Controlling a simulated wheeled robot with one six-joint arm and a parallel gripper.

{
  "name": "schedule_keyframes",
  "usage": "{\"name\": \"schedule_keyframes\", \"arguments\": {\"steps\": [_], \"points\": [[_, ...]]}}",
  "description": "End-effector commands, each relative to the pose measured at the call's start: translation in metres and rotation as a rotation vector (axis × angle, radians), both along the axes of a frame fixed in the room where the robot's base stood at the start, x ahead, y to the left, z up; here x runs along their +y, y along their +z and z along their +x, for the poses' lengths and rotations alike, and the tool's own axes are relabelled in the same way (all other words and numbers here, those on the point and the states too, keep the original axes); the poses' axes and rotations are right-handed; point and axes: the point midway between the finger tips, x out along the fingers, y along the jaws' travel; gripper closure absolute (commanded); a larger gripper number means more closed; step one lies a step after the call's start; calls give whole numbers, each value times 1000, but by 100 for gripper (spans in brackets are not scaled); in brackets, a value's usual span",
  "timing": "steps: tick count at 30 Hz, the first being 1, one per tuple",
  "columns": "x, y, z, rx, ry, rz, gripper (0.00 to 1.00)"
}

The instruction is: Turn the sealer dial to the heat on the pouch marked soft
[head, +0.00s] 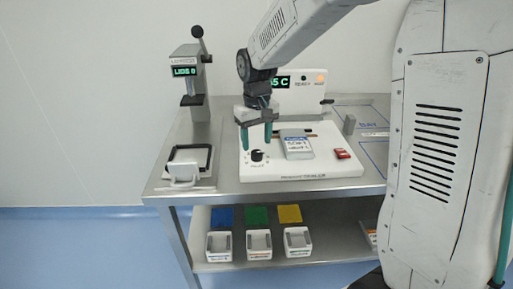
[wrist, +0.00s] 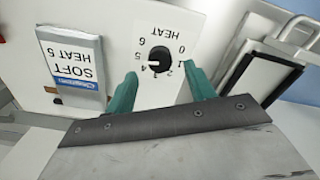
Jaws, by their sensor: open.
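The sealer (head: 300,175) is a white unit on the steel table. Its black dial (head: 257,156) is at the front left of its top; in the wrist view the dial (wrist: 159,58) is upside down, ringed by numbers and the word HEAT. A pale mark on it faces the 4 and 5 side, but I cannot tell which number exactly. The pouch (head: 297,146) lies right of the dial; in the wrist view the pouch (wrist: 70,65) reads SOFT HEAT 5. My gripper (head: 256,139) is open and empty above the dial, with its teal fingers (wrist: 163,88) apart and not touching it.
A red switch (head: 341,154) is at the sealer's right. A display panel (head: 300,90), partly hidden by my arm, stands behind. A black-framed tray (head: 188,160) and a gauge stand (head: 188,75) are at left. Several small bins (head: 258,244) sit on the lower shelf.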

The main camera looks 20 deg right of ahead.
Motion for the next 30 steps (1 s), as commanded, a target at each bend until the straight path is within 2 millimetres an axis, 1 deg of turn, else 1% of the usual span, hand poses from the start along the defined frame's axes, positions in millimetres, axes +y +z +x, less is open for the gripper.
{"name": "schedule_keyframes", "arguments": {"steps": [1, 3, 6, 9, 23, 26, 28, 30], "points": [[0, 10, 1, -5, 0, 1, 46], [0, 20, 1, -4, 0, 0, 46], [0, 31, 0, -2, 0, 0, 46], [0, 36, 0, -1, 0, 0, 46], [0, 37, 0, 1, -2, 0, 46], [-1, 32, -10, 34, -9, -2, 46], [-2, 26, -28, 73, -15, -5, 46], [-4, 31, -53, 95, -24, -8, 46]]}}
